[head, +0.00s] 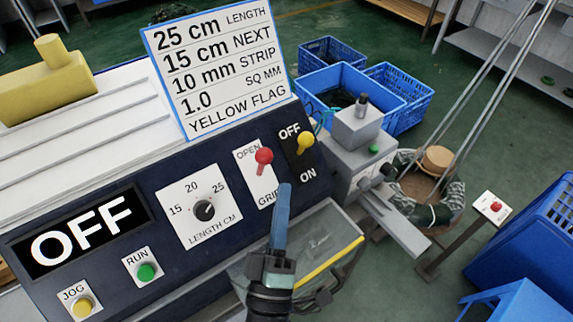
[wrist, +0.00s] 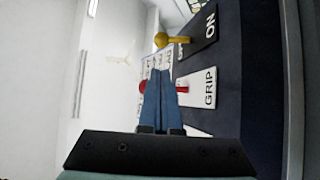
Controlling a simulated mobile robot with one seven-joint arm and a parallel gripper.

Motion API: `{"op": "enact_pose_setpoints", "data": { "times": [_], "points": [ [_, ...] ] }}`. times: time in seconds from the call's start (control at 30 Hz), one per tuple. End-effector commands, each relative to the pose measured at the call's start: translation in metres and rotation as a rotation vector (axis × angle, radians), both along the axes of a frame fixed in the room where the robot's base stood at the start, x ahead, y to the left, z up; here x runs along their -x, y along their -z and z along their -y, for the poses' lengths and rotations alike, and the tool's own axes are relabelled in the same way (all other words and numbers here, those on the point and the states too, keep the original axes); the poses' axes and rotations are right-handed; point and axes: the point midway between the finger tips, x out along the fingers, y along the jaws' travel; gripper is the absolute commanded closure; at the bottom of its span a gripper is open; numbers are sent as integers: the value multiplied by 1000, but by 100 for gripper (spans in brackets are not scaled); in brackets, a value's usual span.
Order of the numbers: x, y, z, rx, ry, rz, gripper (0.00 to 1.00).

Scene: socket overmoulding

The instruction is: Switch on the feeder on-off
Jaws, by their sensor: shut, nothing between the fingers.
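The yellow-knobbed lever (head: 305,141) sits on a black plate marked OFF at the top and ON at the bottom, at the right end of the dark panel. Its knob is nearer the OFF mark. The lever also shows at the top of the wrist view (wrist: 162,40). The big display (head: 82,232) on the panel reads OFF. My gripper (head: 286,188) is shut and empty, its blue fingers just below the two levers in the head view. In the wrist view its fingertips (wrist: 158,72) overlap the red lever; I cannot tell whether they touch.
A red-knobbed lever (head: 263,156) on a white OPEN/GRIP plate stands left of the yellow one. Farther left are a length dial (head: 204,210), a green RUN button (head: 147,272) and a yellow JOG button (head: 83,305). A clear guard (head: 322,240) lies below right.

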Motion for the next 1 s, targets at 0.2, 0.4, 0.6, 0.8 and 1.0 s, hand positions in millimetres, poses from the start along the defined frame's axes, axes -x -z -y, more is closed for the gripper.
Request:
{"op": "enact_pose_setpoints", "data": {
  "times": [0.2, 0.4, 0.6, 0.8, 1.0],
  "points": [
    [-33, -19, 3, 0, -1, 5, 100],
    [-64, -33, 6, -1, -2, 4, 100],
    [-81, -39, 9, -1, -1, 1, 100],
    [-84, -40, 9, 0, -1, 0, 100],
    [-84, -40, 9, -1, -1, 1, 100]
  ]
}}
